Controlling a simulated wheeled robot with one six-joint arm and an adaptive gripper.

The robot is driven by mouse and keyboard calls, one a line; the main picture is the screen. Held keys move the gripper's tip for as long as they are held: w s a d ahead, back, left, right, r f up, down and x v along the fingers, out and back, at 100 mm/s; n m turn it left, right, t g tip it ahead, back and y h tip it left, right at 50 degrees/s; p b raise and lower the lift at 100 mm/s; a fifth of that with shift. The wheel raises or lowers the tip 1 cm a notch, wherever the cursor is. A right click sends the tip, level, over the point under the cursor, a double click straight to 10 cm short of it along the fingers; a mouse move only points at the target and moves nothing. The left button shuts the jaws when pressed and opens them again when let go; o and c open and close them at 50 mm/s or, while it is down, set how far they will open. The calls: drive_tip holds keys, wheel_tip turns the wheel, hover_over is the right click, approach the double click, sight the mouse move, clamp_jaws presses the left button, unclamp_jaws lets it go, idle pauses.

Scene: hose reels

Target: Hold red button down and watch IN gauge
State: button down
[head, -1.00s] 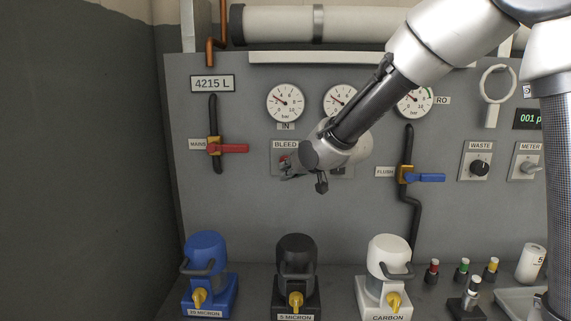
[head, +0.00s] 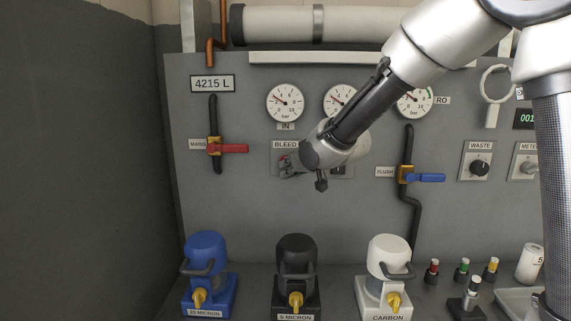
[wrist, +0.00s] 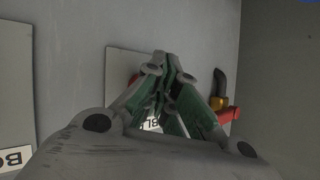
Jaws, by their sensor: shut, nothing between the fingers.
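The IN gauge (head: 285,102) is a round white dial at the upper middle of the grey panel. Its thin needle points to the upper left; the exact reading is too small to tell. Below it is the BLEED plate (head: 278,145), also in the wrist view (wrist: 120,58). My gripper (head: 285,163) is shut and empty, its fingertips in front of this plate. The wrist view shows the closed green-padded fingers (wrist: 164,65) over the plate. A sliver of red, likely the button (wrist: 133,78), shows beside them. The rest is hidden, so I cannot tell whether it is pressed.
The MAINS valve's red lever (head: 230,148) is left of the gripper and also appears in the wrist view (wrist: 229,113). The FLUSH valve's blue lever (head: 427,178) is to the right. Blue, black and white filter housings stand along the bottom. My arm partly covers the other gauges.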

drive_tip(key=shift+w, duration=0.4)
idle(1.8)
drive_tip(key=shift+s, duration=0.1)
idle(1.1)
drive_tip(key=shift+s, duration=0.85)
drive_tip(key=shift+s+a, duration=0.1)
drive_tip(key=shift+s, duration=2.45)
